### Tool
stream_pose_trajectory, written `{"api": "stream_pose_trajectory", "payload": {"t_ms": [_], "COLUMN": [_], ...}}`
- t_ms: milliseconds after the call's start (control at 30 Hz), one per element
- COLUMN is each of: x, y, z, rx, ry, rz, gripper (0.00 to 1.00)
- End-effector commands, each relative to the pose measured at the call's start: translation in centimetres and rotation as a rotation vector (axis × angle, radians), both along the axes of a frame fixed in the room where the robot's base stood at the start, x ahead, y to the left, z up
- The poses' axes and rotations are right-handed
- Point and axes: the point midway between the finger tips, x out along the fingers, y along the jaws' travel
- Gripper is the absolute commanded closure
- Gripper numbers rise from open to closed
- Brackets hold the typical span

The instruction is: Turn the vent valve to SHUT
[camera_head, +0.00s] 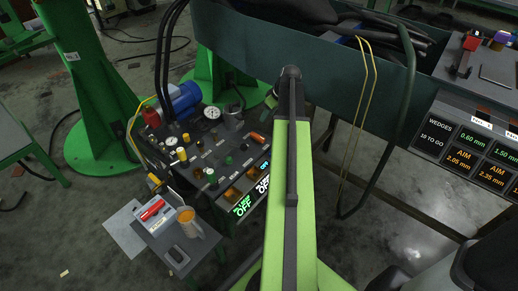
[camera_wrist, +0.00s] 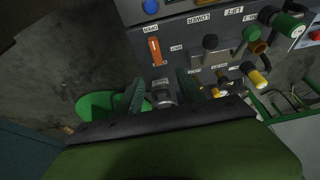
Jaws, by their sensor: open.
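The vent valve shows as an orange lever (camera_wrist: 154,51) on the grey console panel in the wrist view. Its long axis runs up and down there, with one end toward a label that appears to read OPEN, upside down. A second small label sits to its right, too small to read surely. In the head view an orange handle (camera_head: 257,137) lies at the console's right edge, close to my arm. My gripper (camera_wrist: 163,92) is open in the wrist view, its two dark green fingers apart and just below the lever, not around it. In the head view my arm hides most of the gripper.
The console (camera_head: 205,150) carries several knobs, including black and green ones (camera_wrist: 210,42) right of the lever. A grey round fitting (camera_wrist: 162,97) shows between my fingers. A side table (camera_head: 180,240) holds a mug. A dark green beam (camera_head: 240,40) stands behind.

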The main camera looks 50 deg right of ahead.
Motion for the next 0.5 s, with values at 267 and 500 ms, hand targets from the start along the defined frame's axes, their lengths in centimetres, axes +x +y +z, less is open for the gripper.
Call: {"api": "stream_pose_trajectory", "payload": {"t_ms": [267, 500], "x": [-0.4, 0.7], "y": [-1.0, -0.8], "z": [-0.8, -3.9], "rx": [-0.006, -0.006], "ry": [-0.008, -0.007], "rz": [0.000, 0.003], "gripper": [0.55, 0.55]}}
